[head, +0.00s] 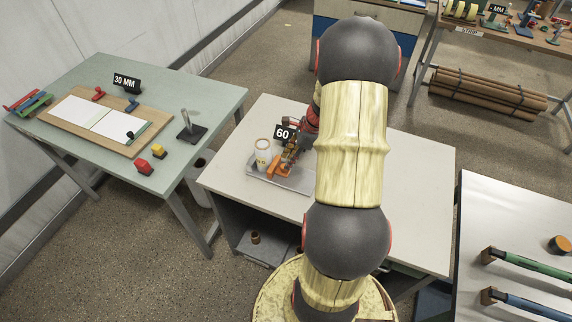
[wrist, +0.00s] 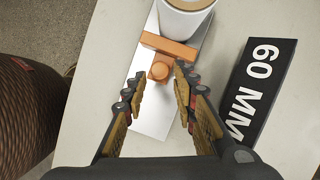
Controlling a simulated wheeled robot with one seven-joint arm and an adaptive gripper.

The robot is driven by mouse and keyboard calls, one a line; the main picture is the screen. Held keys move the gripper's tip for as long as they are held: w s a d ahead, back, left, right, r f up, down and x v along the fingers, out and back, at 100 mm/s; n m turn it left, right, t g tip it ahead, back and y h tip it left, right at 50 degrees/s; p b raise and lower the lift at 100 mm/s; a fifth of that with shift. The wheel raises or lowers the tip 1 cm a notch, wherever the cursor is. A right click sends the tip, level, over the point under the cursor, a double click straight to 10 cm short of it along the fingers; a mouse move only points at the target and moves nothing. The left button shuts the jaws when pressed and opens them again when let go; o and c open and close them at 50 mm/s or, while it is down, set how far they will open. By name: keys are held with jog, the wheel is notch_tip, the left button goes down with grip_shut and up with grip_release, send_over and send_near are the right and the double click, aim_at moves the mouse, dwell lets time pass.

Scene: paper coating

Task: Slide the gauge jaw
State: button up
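The gauge jaw is an orange bar with a round knob (wrist: 159,71), lying across a bright metal plate (wrist: 150,120) in the wrist view. The bar sits against or very near a white cylinder (wrist: 184,18) with a tan rim. In the head view the orange jaw (head: 278,167) shows beside the white cylinder (head: 263,150). My gripper (wrist: 159,79) is open, its fingertips at either side of the knob with gaps showing. I cannot tell how far above it they are. In the head view my gripper is partly hidden by my arm.
A black "60 MM" sign (wrist: 258,90) stands close to the right of my gripper in the wrist view. The white table (head: 410,190) is clear at its right. A green table (head: 215,95) at left holds a board (head: 150,145), a "30 MM" sign (head: 127,83) and small blocks.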

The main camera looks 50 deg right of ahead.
jog(key=shift+b+x, duration=0.3)
jog(key=shift+x, duration=1.3)
jog(key=shift+c, duration=0.7)
grip_shut()
